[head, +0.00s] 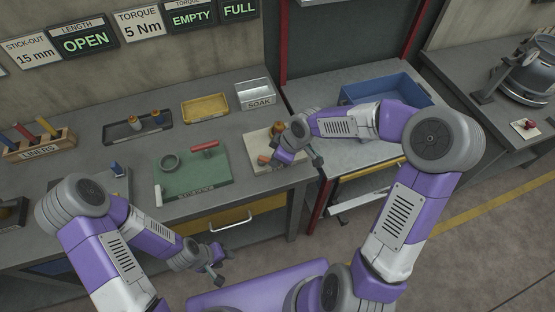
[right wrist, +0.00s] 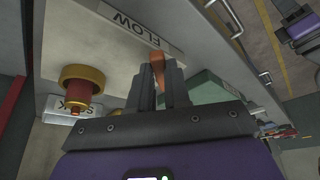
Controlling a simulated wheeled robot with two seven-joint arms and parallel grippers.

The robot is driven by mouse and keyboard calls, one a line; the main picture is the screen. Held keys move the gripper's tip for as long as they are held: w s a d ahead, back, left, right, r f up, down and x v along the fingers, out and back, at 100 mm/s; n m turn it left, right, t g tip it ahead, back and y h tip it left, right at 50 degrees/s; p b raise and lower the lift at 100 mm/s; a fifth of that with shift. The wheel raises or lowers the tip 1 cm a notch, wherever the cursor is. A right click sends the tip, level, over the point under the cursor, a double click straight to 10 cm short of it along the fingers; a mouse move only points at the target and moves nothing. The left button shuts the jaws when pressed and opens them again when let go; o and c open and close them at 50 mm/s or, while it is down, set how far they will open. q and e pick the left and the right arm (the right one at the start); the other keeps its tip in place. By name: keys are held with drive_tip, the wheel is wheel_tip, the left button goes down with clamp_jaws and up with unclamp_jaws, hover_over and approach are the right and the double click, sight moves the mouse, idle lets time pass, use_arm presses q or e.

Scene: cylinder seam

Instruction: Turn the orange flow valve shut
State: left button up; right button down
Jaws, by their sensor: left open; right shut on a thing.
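The orange flow valve handle (right wrist: 157,70) shows in the right wrist view between the fingertips of my right gripper (right wrist: 160,85), beside the FLOW label (right wrist: 150,30). My right gripper is shut on this handle; the fingers hide part of it. In the head view the valve's pale board (head: 254,143) lies on the bench, with my right gripper (head: 272,160) low over its front part. My left gripper (head: 221,267) is open and empty, in front of the bench edge, away from the valve.
A red-and-brass knob (right wrist: 80,85) stands on the same board, to the side of the handle. A green mat (head: 190,185) with a ring and a red-handled tool lies left of the board. The metal SOAK bin (head: 255,94) stands behind. A blue crate (head: 415,90) is on the right bench.

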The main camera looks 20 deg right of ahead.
drive_tip(key=a+m+b, duration=0.1)
drive_tip(key=m+b, duration=0.1)
drive_tip(key=b, duration=0.2)
drive_tip(key=s+a+m+t+h+b, duration=0.1)
drive_tip(key=m+b, duration=0.2)
drive_tip(key=b, duration=0.1)
drive_tip(key=s+a+m+h+b, duration=0.1)
drive_tip(key=m+b, duration=0.1)
drive_tip(key=b, duration=0.2)
drive_tip(key=shift+f+m+t, duration=0.15)
drive_tip(key=shift+m+t, duration=0.15)
drive_tip(key=shift+m, duration=0.1)
drive_tip(key=shift+a+m+h+b, duration=0.5)
drive_tip(key=shift+m+h+b, duration=0.2)
drive_tip(key=shift+m+b, duration=0.6)
drive_tip(key=shift+r, duration=0.2)
drive_tip(key=c, duration=1.1)
unclamp_jaws()
drive_tip(key=p+v, duration=0.2)
drive_tip(key=v, duration=0.5)
drive_tip(key=shift+s+r, duration=0.2)
drive_tip(key=shift+r, duration=0.05)
